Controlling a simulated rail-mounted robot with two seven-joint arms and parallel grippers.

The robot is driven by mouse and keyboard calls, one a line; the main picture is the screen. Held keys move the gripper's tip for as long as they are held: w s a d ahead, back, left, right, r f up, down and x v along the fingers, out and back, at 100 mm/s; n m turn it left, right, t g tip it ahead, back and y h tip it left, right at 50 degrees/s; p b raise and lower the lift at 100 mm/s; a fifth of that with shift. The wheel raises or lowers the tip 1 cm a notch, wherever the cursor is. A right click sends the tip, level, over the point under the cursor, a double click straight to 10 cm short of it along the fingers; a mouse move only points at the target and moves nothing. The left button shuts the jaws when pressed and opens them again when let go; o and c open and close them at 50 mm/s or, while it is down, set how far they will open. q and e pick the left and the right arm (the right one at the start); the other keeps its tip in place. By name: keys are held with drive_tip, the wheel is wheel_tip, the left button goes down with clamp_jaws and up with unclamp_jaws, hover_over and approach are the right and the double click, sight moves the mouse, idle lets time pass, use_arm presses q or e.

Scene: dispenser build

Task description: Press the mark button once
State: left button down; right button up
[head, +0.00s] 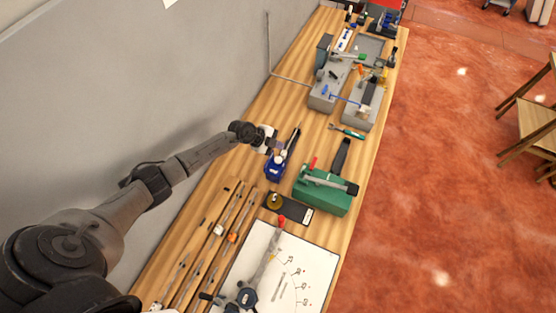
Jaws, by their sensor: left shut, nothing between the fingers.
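My left gripper (276,144) is shut and empty, above the wooden bench beside a blue tool with a dark bar (278,167). Two small red parts could be the mark button, but no label can be read. One is a red knob (282,218) at the near edge of a black pad with a small display. The other is a red tip (313,162) on a green block (322,193). My gripper is apart from both red parts, farther back along the bench. My right gripper is not in view.
A white sheet with drawn marks (312,272) lies in front, with a dark jointed device (247,297) over it. Long rods in a wooden rack (208,250) lie to the left. Grey fixtures (325,92) crowd the far bench. The wall (130,80) borders the left side.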

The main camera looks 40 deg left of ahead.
use_arm(q)
drive_tip(key=b, duration=0.6)
hover_over(278, 161)
wheel_tip(278, 161, down, 6)
drive_tip(key=shift+a+r, duration=0.15)
drive_tip(key=shift+f+b, duration=0.6)
drive_tip(key=shift+f, duration=0.55)
drive_tip(key=shift+f, duration=0.1)
idle(0.6)
drive_tip(key=shift+f, duration=0.4)
idle(0.4)
